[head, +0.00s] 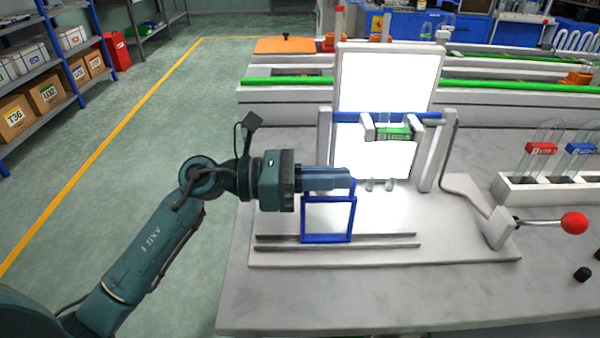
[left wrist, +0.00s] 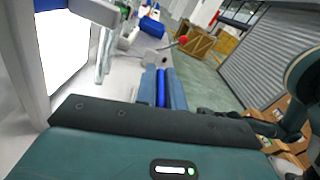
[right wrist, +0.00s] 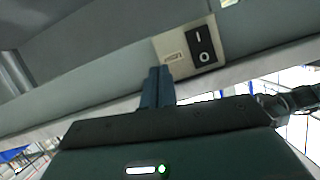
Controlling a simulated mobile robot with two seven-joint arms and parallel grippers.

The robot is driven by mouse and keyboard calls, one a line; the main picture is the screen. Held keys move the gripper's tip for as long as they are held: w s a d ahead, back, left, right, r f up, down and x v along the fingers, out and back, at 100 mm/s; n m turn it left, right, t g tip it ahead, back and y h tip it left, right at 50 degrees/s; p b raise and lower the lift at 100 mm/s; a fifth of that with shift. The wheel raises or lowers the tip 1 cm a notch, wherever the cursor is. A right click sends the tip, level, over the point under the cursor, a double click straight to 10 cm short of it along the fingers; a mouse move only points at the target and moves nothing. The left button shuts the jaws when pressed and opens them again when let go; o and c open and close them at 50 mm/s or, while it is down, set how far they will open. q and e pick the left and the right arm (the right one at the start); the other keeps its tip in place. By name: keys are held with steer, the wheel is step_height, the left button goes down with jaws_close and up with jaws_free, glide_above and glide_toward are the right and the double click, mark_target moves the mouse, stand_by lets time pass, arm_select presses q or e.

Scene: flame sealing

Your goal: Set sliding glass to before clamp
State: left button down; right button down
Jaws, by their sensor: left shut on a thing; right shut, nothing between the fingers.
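The sliding glass is a blue-framed pane (head: 328,218) standing upright on the rails (head: 390,240) at the front of the white fixture. My left gripper (head: 350,180) is shut on the upper part of its blue frame; the blue frame also shows between the fingers in the left wrist view (left wrist: 161,88). The clamp (head: 393,125) stands behind and to the right, with a green labelled piece (head: 394,134) in it. My right gripper (right wrist: 158,78) is shut and empty, seen only in the right wrist view, near a grey surface with a switch.
A bright white panel (head: 388,78) rises behind the clamp. A lever with a red knob (head: 574,223) sticks out at the right. A white rack (head: 548,188) holds tubes with red and blue labels. Small dark knobs (head: 582,274) sit at the right edge. The front of the table is clear.

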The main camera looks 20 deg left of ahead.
arm_select(q)
steer(key=p+x, duration=0.1)
steer(key=x, duration=1)
steer(key=shift+d, duration=0.3)
arm_select(e)
steer(key=shift+w+a+f+g, duration=0.25)
steer(key=shift+a+g, duration=0.05)
steer(key=shift+a, duration=0.25)
arm_select(q)
steer(key=c, duration=1.7)
jaws_free()
steer(key=shift+d, duration=0.2)
steer(key=shift+o, duration=0.9)
steer(key=shift+a, duration=0.15)
arm_select(e)
steer(key=shift+w+d, duration=0.1)
steer(key=shift+d, duration=0.15)
